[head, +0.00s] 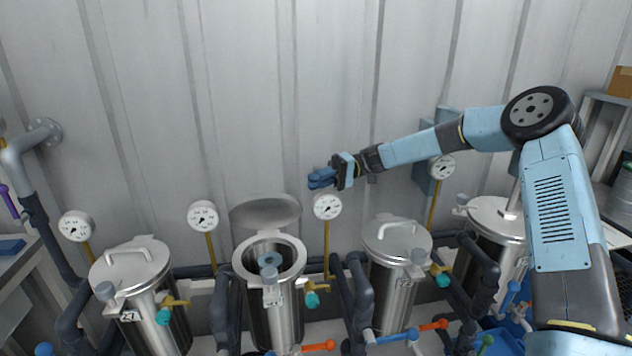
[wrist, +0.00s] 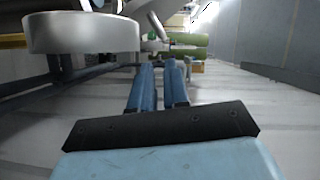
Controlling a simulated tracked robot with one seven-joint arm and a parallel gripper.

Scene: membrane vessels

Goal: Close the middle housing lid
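The middle housing (head: 276,310) is a steel vessel with an open top, and a blue-grey ring shows inside its mouth. Its round lid (head: 265,212) stands raised at the back of the rim, tilted toward the wall. My gripper (head: 318,179) is above and to the right of this lid, near the wall and apart from it. It points left in the head view. Its blue fingers (wrist: 160,80) lie close together in the wrist view, with only a narrow slit and nothing seen between them.
A pressure gauge (head: 327,206) stands just below my gripper; more gauges line the wall. Vessels with closed lids stand left (head: 130,262) and right (head: 397,240). An orange-handled valve (head: 318,346) is low in front. The wall above the vessels is clear.

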